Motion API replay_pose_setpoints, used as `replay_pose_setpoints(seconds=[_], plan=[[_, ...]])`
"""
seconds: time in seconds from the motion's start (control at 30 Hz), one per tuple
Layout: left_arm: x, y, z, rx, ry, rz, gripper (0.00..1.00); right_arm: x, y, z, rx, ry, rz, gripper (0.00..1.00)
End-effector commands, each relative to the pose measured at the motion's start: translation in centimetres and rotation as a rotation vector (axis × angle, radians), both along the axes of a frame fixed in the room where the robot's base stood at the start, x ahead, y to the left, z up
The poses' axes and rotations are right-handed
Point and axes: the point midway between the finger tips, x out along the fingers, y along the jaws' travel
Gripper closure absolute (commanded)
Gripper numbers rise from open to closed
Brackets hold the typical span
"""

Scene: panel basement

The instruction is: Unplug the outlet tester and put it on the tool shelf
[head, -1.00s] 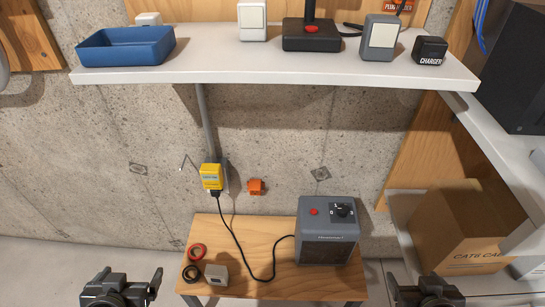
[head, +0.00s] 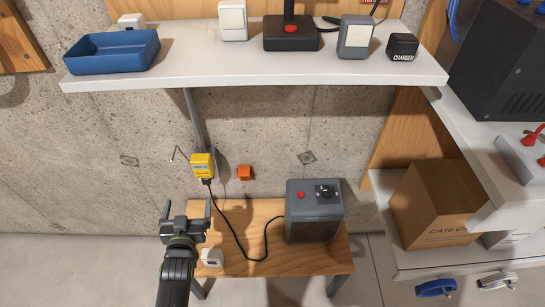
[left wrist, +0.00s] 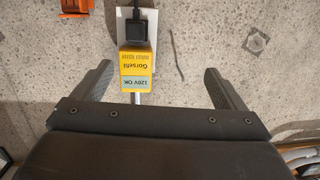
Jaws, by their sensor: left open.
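The yellow outlet tester (head: 202,165) sits at a wall outlet above the small wooden bench. A black plug (left wrist: 138,32) is in it, and its cord runs to a grey box. In the left wrist view the tester (left wrist: 137,66) appears upside down, its display reading "120V OK". My left gripper (head: 187,209) is open and empty, below the tester in the head view. In the left wrist view the tester shows between the open fingers (left wrist: 157,78), apart from them. A white wall shelf (head: 200,72) runs above; no label marks it as the tool shelf. My right gripper is out of view.
The shelf holds a blue tray (head: 112,52), several small devices and a black charger (head: 402,47). An orange piece (head: 245,172) is on the wall right of the tester. The grey box (head: 315,212) and a small pale block (head: 212,257) stand on the bench (head: 262,207).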

Motion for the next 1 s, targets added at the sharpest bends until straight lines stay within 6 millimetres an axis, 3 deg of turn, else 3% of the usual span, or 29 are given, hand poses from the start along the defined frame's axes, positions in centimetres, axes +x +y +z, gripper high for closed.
replay_pose_setpoints(seconds=[0.1,0.3,0.7,1.0], plan=[[1.1,-2.0,0.5,-0.013,-0.084,-0.041,0.07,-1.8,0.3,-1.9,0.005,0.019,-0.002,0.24],[1.6,-3.2,0.9,-0.020,-0.138,-0.067,0.07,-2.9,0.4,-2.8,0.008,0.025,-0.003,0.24],[1.7,-3.2,0.9,-0.020,-0.139,-0.067,0.07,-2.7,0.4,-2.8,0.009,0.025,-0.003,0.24],[3.2,-3.2,0.7,-0.020,-0.140,-0.067,0.07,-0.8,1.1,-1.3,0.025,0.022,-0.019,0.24]])
